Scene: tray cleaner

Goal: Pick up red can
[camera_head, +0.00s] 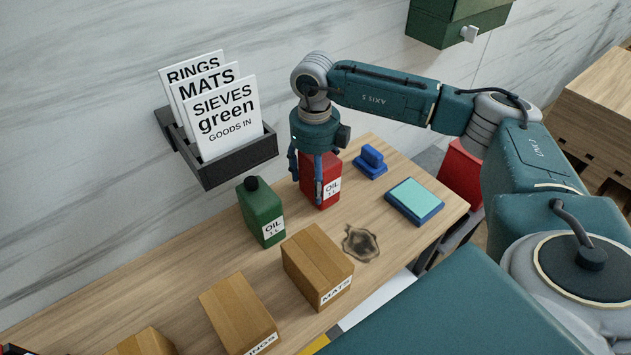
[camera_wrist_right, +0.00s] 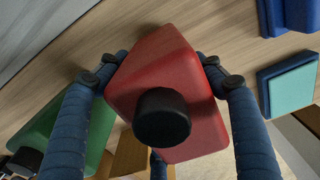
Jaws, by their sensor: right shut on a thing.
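The red can (camera_head: 327,190) is a boxy red oil can with a white "OIL" label, standing on the wooden table in the head view. My right gripper (camera_head: 318,180) comes down over it from above, with blue fingers on its sides. In the right wrist view the red can (camera_wrist_right: 172,85) with its black cap lies between the fingers of my right gripper (camera_wrist_right: 165,100), which is shut on it. I cannot tell whether its base touches the table. My left gripper is not in view.
A green oil can (camera_head: 262,212) stands close left of the red can. A blue stamp-like block (camera_head: 371,162) and a blue-rimmed pad (camera_head: 414,202) lie to its right. A sign rack (camera_head: 228,160) hangs behind.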

